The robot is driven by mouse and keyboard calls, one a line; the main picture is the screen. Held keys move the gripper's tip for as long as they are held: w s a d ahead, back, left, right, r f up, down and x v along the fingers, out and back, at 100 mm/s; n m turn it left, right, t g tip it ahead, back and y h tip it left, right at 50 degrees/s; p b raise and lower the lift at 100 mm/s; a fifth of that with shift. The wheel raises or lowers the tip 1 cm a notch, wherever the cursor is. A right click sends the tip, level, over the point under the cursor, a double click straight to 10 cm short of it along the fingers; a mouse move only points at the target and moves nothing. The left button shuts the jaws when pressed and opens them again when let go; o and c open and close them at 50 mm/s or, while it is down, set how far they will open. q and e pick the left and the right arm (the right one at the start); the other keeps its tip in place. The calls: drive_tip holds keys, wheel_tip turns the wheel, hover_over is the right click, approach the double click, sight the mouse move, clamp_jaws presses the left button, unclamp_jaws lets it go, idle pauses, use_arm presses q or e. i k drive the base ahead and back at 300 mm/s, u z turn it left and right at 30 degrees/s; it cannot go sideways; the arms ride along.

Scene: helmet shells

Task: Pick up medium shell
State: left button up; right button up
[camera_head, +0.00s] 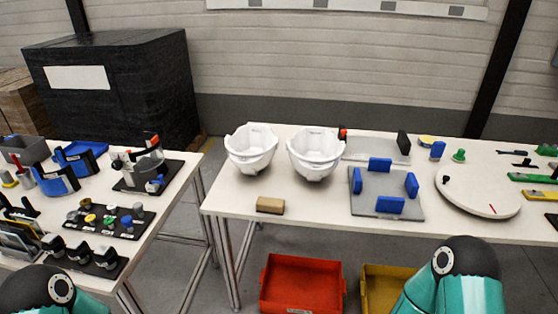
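Two white helmet shells stand side by side on the table in the middle, both with their open side up. The left shell (251,150) and the right shell (316,154) look close in size; I cannot tell which one is the medium shell. No gripper touches either shell. Teal and black links of my two arms show at the bottom left and bottom right corners. Both of my grippers are out of the picture.
A tan block (270,205) lies in front of the shells. A grey plate with blue blocks (379,186) and a white round disc (478,190) are to the right. The left table (150,238) holds several small parts. Red (302,284) and yellow (385,287) bins stand below.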

sight(315, 152)
drive_tip(key=u, duration=0.2)
drive_tip(key=i, duration=0.25)
drive_tip(key=u, duration=2.5)
drive_tip(key=k, duration=1.7)
drive_tip(key=z, duration=1.5)
drive_tip(key=i, duration=1)
drive_tip(key=z, duration=0.05)
